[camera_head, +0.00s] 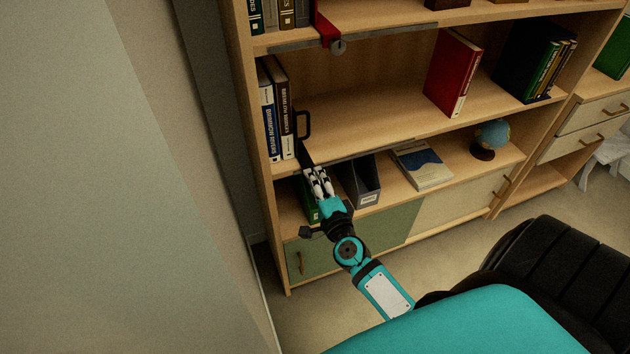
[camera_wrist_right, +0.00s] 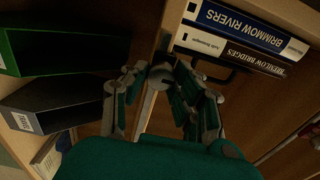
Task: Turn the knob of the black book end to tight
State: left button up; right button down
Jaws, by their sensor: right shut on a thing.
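The black book end (camera_head: 303,125) stands on the middle shelf, against the right side of several upright books. Its lower part runs down to the shelf's front edge, where my right gripper (camera_head: 318,182) hides the knob in the head view. In the right wrist view the grey round knob (camera_wrist_right: 162,76) sits between the fingers of my right gripper (camera_wrist_right: 160,95), which is shut on it. How far the knob is turned cannot be told. My left gripper is not in view.
A metal rail (camera_head: 370,151) runs along the middle shelf's front edge. A red book end (camera_head: 326,24) with a knob is above. Below are a dark file holder (camera_head: 366,184) and a green one (camera_wrist_right: 50,52). A wall (camera_head: 150,180) is close on the left.

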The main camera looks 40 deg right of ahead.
jog(key=c, duration=1)
grip_release()
jog(key=shift+c, duration=0.2)
jog(key=shift+s, duration=0.15)
jog(key=v, duration=1.1)
jog(key=shift+s, duration=0.4)
jog(key=shift+f, duration=0.1)
